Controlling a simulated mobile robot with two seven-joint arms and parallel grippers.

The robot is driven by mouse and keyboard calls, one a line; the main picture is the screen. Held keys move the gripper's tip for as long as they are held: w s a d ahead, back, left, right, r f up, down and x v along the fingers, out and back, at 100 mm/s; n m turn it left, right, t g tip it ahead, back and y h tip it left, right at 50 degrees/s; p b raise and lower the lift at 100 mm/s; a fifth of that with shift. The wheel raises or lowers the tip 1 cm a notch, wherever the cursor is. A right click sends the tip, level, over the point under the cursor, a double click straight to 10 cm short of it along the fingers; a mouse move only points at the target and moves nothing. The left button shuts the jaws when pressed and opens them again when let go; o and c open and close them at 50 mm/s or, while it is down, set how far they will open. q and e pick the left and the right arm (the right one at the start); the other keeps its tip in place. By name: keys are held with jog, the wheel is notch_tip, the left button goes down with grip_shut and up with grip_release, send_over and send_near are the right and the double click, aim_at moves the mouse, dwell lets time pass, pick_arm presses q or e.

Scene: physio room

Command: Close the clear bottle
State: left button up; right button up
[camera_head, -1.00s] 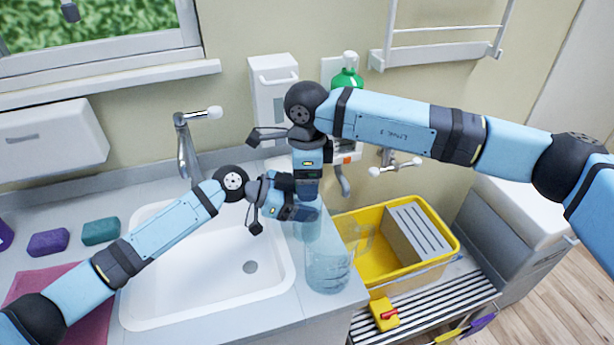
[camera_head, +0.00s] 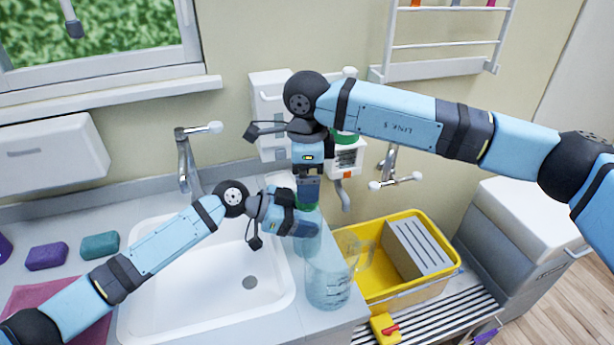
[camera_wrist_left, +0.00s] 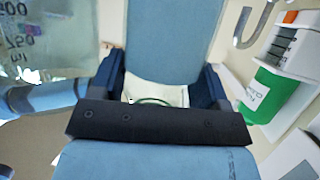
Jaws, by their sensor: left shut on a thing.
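A clear bottle (camera_head: 308,243), pale teal and see-through, stands at the counter edge right of the sink. My left gripper (camera_head: 306,228) is shut on it from the left side. My right gripper (camera_head: 308,200) points down just above the bottle. The bottle's mouth is hidden too. In the left wrist view my left gripper (camera_wrist_left: 158,92) has a pale strip with a thin green curve between its fingers.
A clear measuring jug (camera_head: 328,290) stands close in front of the bottle; it also shows in the left wrist view (camera_wrist_left: 35,40). A yellow tub (camera_head: 440,225) is to the right. A green soap bottle (camera_wrist_left: 268,97) hangs on the wall behind. The white sink (camera_head: 165,312) is empty.

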notch_tip(320, 180, up, 12)
dwell(0.7)
pick_arm(q)
jog(key=o, duration=1.8)
jog(key=b+v, duration=0.1)
jog(key=v, duration=1.2)
jog(key=shift+a+b, duration=0.35)
jog(key=shift+a, duration=0.05)
pick_arm(e)
jog(key=shift+f, duration=0.85)
pick_arm(q)
jog(key=shift+r, duration=0.15)
